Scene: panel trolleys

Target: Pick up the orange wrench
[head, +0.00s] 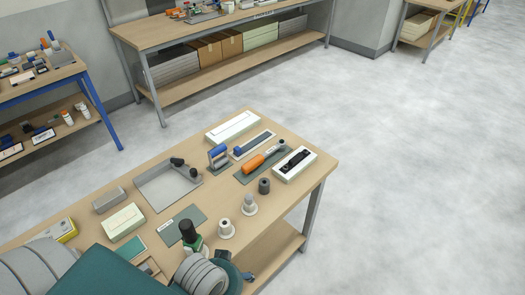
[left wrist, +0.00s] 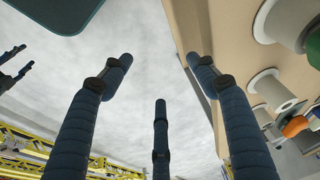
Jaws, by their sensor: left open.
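The orange wrench (head: 252,164) lies on a dark green mat near the right end of the wooden workbench (head: 150,215). Its orange handle points down-left, and its grey and dark end points up-right. In the left wrist view a small orange part (left wrist: 296,126) shows at the right edge, partly hidden behind a white spool. My left gripper (left wrist: 160,75) is open, with its three dark blue fingers spread and nothing between them. It is beside the bench edge, apart from the wrench. In the head view my left arm covers the bench's near edge.
A black and white box (head: 295,164), a blue-handled tool (head: 218,156) and a dark cylinder (head: 264,186) stand close to the wrench. White spools (head: 226,229) stand nearer the front edge. A grey tray (head: 167,186) is further left. The floor right of the bench is clear.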

